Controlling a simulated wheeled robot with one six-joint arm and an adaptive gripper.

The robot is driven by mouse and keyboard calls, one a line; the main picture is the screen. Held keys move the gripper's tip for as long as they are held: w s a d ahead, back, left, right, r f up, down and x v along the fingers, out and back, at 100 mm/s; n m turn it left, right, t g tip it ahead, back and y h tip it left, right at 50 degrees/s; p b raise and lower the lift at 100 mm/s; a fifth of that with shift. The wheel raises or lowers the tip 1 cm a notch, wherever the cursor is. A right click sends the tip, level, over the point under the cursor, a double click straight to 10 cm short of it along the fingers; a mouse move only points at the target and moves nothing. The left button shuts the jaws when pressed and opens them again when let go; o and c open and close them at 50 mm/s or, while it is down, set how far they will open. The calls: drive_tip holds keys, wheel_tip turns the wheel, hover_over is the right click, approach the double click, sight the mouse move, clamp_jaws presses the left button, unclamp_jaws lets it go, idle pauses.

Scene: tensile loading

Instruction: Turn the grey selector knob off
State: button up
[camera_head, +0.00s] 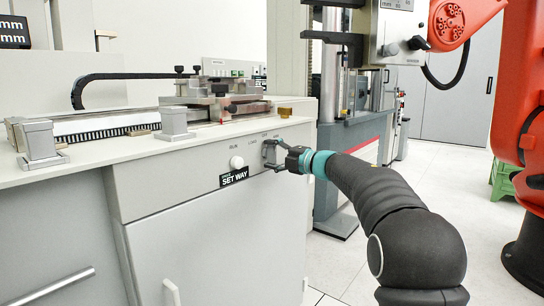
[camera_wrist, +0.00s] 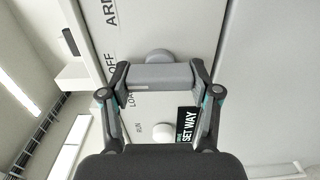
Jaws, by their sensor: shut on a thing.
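The grey selector knob (camera_wrist: 160,77) shows in the middle of the wrist view as a broad grey bar in front of a round grey part. It sits on the light panel beside the printed words "LOAD" and "OFF". My gripper (camera_wrist: 160,72) has one finger at each end of the bar and is shut on it. In the head view my gripper (camera_head: 283,158) is at the cabinet's front panel and partly hides the knob (camera_head: 268,150). I cannot tell for certain which label the knob points to.
A white round button (camera_head: 236,162) and a black "SET WAY" label (camera_head: 234,177) are left of the knob, near "RUN". The bench top (camera_head: 100,155) above carries metal fixtures. A grey testing machine (camera_head: 345,140) and a red arm (camera_head: 520,120) stand at the right.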

drive_tip(key=o, duration=1.2)
drive_tip(key=shift+c, duration=0.2)
drive_tip(key=v, duration=1.2)
